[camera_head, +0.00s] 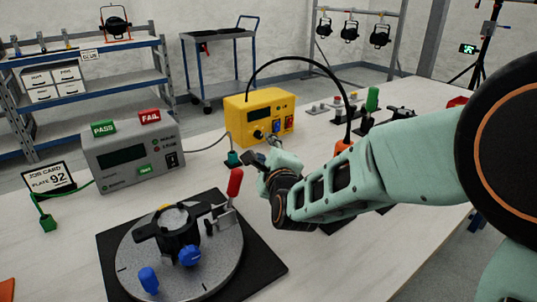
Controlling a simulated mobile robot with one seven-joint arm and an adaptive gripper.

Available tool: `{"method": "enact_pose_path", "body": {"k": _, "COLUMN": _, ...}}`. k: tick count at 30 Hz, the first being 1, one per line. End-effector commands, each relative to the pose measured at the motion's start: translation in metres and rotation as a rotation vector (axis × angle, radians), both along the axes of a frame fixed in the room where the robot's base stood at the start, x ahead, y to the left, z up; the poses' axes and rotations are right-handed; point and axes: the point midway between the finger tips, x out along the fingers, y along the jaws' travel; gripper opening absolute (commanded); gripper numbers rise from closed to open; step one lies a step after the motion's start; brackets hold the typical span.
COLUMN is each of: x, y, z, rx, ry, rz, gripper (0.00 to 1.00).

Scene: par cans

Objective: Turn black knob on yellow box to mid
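The yellow box (250,105) stands on the far middle of the white table. Its front has a dark display, a black knob (258,134) at the lower left, and red and blue parts at the right. The knob is small here and its pointer direction cannot be read. My gripper (262,152) is just in front of and below the box's front face, at the end of my pale green arm. It looks apart from the knob, though the gap is hard to judge. The fingers are small and partly hidden by the wrist, so their opening is unclear.
A grey tester (133,157) with PASS and FAIL blocks stands at left. A round fixture (215,262) with a red-handled clamp (235,183) is in front. A black cable arches from the box to an orange-based part (343,146). Switches and clamps stand at right.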

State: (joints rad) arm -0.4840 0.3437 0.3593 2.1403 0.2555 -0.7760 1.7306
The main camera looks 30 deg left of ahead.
Motion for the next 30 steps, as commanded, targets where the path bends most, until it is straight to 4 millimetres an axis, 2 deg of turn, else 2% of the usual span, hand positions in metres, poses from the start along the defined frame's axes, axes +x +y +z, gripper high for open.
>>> {"method": "enact_pose_path", "body": {"k": 3, "x": -0.014, "y": -0.011, "z": 0.003, "rx": 0.0, "ry": -0.001, "rz": 0.0, "gripper": 0.35}}
{"method": "enact_pose_path", "body": {"k": 7, "x": -0.023, "y": -0.018, "z": 0.005, "rx": 0.0, "ry": -0.001, "rz": 0.0, "gripper": 0.35}}
{"method": "enact_pose_path", "body": {"k": 18, "x": -0.028, "y": -0.022, "z": 0.005, "rx": 0.0, "ry": 0.0, "rz": 0.0, "gripper": 0.35}}
{"method": "enact_pose_path", "body": {"k": 22, "x": -0.027, "y": -0.021, "z": 0.008, "rx": -0.004, "ry": -0.005, "rz": 0.004, "gripper": 0.25}}
{"method": "enact_pose_path", "body": {"k": 26, "x": -0.022, "y": -0.017, "z": 0.025, "rx": -0.037, "ry": -0.043, "rz": 0.03, "gripper": 0.25}}
{"method": "enact_pose_path", "body": {"k": 30, "x": -0.011, "y": -0.01, "z": 0.058, "rx": -0.129, "ry": -0.136, "rz": 0.096, "gripper": 0.25}}
